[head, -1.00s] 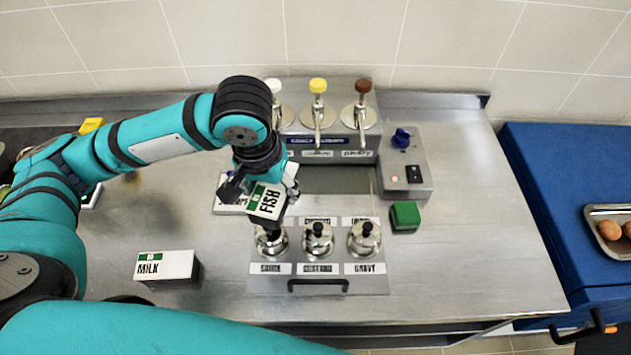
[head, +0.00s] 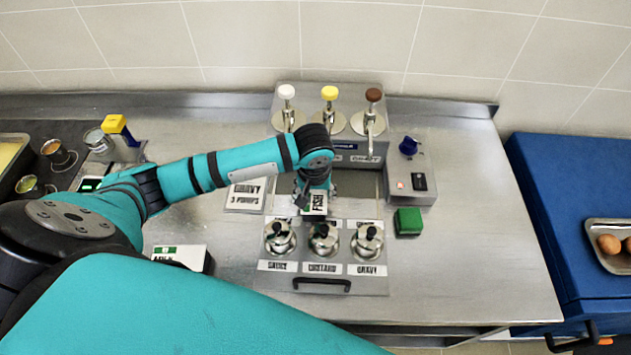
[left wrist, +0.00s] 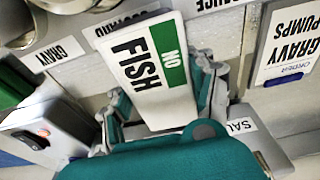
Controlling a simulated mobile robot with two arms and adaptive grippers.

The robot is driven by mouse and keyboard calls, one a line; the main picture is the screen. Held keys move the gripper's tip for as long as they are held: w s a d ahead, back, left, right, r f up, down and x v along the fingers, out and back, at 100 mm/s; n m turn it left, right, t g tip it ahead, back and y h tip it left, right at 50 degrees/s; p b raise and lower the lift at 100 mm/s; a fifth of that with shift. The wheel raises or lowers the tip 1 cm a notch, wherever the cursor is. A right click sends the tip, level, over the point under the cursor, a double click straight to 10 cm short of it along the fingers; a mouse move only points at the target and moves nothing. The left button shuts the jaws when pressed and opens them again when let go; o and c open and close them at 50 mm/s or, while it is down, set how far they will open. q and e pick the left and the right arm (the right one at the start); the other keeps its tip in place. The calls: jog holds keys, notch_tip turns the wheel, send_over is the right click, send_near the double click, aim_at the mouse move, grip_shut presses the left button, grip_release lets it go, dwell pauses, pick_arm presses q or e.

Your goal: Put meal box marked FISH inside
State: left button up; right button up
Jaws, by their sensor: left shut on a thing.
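The meal box marked FISH (head: 317,207), white with a green band, is held by my left gripper (head: 312,197). It is above the counter unit, just behind the middle lidded pot (head: 324,239). In the left wrist view the FISH box (left wrist: 145,72) fills the centre, its label facing the camera, between the fingers of my left gripper (left wrist: 165,100). The arm hides part of the recess (head: 352,188) between pumps and pots. The box marked MILK (head: 180,256) stands at the left, partly behind my arm. My right gripper is not in view.
Pumps with white, yellow and brown knobs (head: 330,93) stand behind. The control box (head: 411,178) and a green block (head: 408,221) are right of the recess. A GRAVY 3 PUMPS card (head: 245,194) lies left. The counter's right side (head: 480,240) is clear.

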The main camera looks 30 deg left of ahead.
pick_arm(q)
jog(key=w, duration=0.1)
jog(key=w+a+p, duration=0.1)
jog(key=w, duration=0.1)
jog(key=shift+a+r, duration=0.15)
jog(key=shift+a, duration=0.1)
jog(key=shift+w+a+f+p, duration=0.15)
jog(key=shift+w+f+p, duration=0.2)
jog(key=shift+f+p, duration=0.25)
jog(key=shift+f, duration=0.25)
jog(key=shift+s, duration=0.1)
jog(key=o, duration=1.4)
jog(key=shift+f, duration=0.15)
jog(key=shift+o, duration=0.3)
